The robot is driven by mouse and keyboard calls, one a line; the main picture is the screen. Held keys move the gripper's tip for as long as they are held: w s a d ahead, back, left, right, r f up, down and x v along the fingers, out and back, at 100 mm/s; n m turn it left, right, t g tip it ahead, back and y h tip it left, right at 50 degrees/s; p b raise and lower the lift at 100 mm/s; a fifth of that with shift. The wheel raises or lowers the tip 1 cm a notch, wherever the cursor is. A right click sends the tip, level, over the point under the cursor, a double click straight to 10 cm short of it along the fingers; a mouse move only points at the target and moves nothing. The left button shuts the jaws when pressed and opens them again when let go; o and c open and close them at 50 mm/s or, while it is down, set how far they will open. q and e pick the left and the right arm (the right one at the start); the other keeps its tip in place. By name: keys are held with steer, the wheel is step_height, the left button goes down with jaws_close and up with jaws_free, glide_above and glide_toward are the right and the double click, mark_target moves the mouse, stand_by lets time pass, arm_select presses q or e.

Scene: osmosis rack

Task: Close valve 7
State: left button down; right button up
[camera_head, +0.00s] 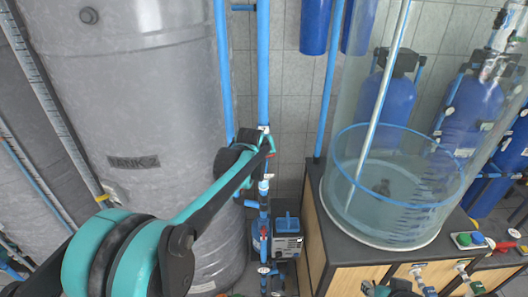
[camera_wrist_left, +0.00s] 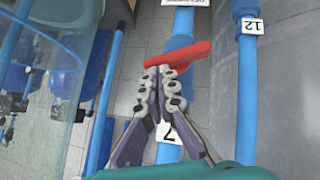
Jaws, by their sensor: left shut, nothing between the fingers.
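Valve 7 has a red lever handle (camera_wrist_left: 180,60) on a vertical blue pipe (camera_wrist_left: 184,22). In the left wrist view the handle lies roughly crosswise to the pipe, tilted slightly. A white label "7" (camera_wrist_left: 168,133) is on the pipe, partly behind the fingers. My left gripper (camera_wrist_left: 162,72) is shut and empty, with its fingertips right at the handle's left part; I cannot tell whether they touch it. In the head view my left gripper (camera_head: 262,143) reaches the pipe, and a small red bit of handle (camera_head: 271,144) shows beside it.
A large grey tank (camera_head: 160,90) stands left of the pipe. A clear cylinder (camera_head: 385,205) with water stands on a dark-topped cabinet (camera_head: 318,215) to the right. Another blue pipe labelled 12 (camera_wrist_left: 250,25) runs close by. A pump box (camera_head: 287,245) is low behind.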

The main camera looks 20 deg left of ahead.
arm_select(q)
steer(key=shift+w+d+f+b, duration=0.1)
steer(key=shift+d+f+b, duration=0.2)
steer(key=shift+d, duration=0.1)
steer(key=shift+d+f, duration=0.1)
steer(key=shift+d, duration=0.1)
steer(key=shift+w, duration=0.1)
stand_by(0.5)
steer(key=w+d+r+v, duration=0.2)
steer(key=v, duration=1)
steer(key=s+f+m+b, duration=0.1)
steer(key=s+f+b, duration=0.8)
steer(key=f, duration=0.6)
steer(key=s+a+f+m+g+b, duration=0.1)
steer(key=s+f+m+b, duration=0.1)
steer(key=s+f+b, duration=0.8)
steer(key=s+a+f+m+g+b, duration=0.1)
steer(key=s+f+b, duration=0.8)
steer(key=f, duration=1.1)
steer(key=shift+s+f+m+b, duration=0.2)
steer(key=shift+s+m+b, duration=0.1)
steer(key=shift+s, duration=0.75)
